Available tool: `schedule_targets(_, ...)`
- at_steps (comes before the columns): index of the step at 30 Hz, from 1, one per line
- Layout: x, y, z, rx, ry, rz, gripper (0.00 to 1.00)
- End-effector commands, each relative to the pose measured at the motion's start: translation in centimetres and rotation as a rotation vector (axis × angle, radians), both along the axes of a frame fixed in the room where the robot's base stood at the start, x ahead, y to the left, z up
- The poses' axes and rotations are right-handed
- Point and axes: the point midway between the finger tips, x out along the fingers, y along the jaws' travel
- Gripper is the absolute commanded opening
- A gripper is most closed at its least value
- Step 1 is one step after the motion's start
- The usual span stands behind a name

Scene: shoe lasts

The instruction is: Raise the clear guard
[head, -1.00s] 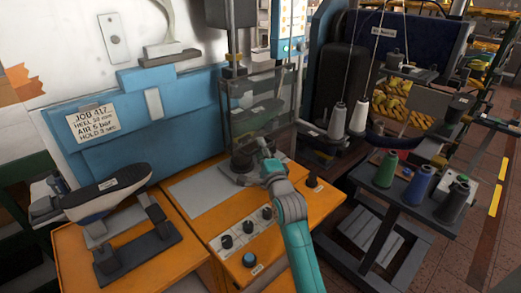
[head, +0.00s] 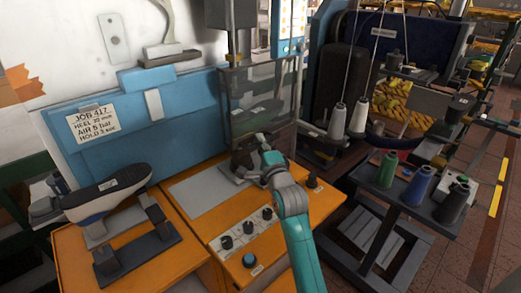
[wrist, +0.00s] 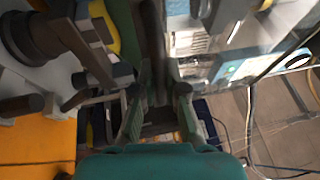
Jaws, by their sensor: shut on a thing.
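The clear guard (head: 262,95) is a see-through panel with a dark frame, upright on the front of the press in the head view. My gripper (head: 259,139) is at its lower edge, above the orange bench, with its teal arm reaching up from below. In the wrist view my gripper (wrist: 160,108) has its two fingers closed on a dark bar at the guard's lower edge. The exact contact is partly hidden by the fingers and the wrist.
A shoe last (head: 108,192) on a dark stand is at the left of the orange bench. Knobs (head: 247,227) line the bench front. A cart (head: 405,200) with thread cones stands at the right. A blue panel (head: 145,115) with a job card is behind.

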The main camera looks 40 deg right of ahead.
Motion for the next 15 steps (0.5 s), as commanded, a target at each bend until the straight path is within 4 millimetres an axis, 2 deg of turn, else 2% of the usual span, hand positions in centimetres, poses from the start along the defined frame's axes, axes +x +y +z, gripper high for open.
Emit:
schedule_targets(1, 0.0, 0.0, 1.6, -0.003, -0.009, -0.001, 0.00)
schedule_targets(9, 0.0, 0.0, 9.0, -0.004, -0.009, 0.000, 0.00)
schedule_targets(15, 0.0, 0.0, 13.4, -0.003, -0.007, -0.001, 0.00)
